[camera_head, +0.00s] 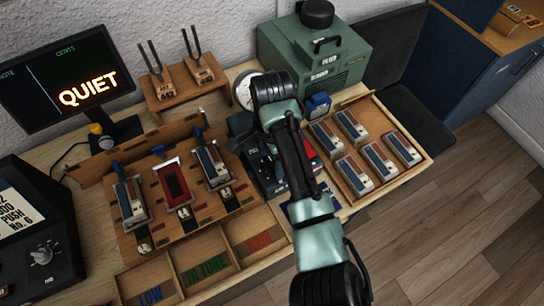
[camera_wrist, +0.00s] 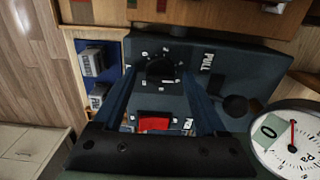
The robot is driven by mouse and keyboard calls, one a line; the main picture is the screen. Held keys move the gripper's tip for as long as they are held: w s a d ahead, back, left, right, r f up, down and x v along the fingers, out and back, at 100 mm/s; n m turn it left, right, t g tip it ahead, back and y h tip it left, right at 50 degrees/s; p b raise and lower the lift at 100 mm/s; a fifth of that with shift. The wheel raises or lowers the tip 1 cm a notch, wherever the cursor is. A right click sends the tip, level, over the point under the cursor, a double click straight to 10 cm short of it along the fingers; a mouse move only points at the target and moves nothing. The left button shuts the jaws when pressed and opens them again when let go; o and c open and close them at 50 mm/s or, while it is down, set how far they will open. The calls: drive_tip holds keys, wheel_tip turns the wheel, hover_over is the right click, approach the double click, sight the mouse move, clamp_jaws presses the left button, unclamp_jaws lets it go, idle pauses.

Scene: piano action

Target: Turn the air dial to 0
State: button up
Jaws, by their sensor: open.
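The dial (camera_wrist: 160,68) is a round black knob with small white marks around it, on a dark control box (camera_wrist: 240,65) in the wrist view. The way it points is too small to read surely. My gripper (camera_wrist: 163,78) is open, with its dark blue fingers left and right of the dial in the picture; I cannot tell whether they touch it. A white gauge (camera_wrist: 280,155) marked Pa, with a red needle, is at the lower right. In the head view, my arm covers much of the control box (camera_head: 262,170), and the dial and fingertips are not clearly visible.
A red part (camera_wrist: 155,125) and a black ball knob (camera_wrist: 236,105) are on the same box. A wooden rack (camera_head: 175,185) stands left, a tray of several modules (camera_head: 400,175) right, and a green case (camera_head: 315,60) behind. A screen (camera_head: 65,75) reads QUIET.

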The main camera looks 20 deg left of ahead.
drive_tip(key=shift+c, duration=0.2)
clamp_jaws()
drive_tip(key=shift+r+p, duration=0.1)
drive_tip(key=shift+p, duration=0.3)
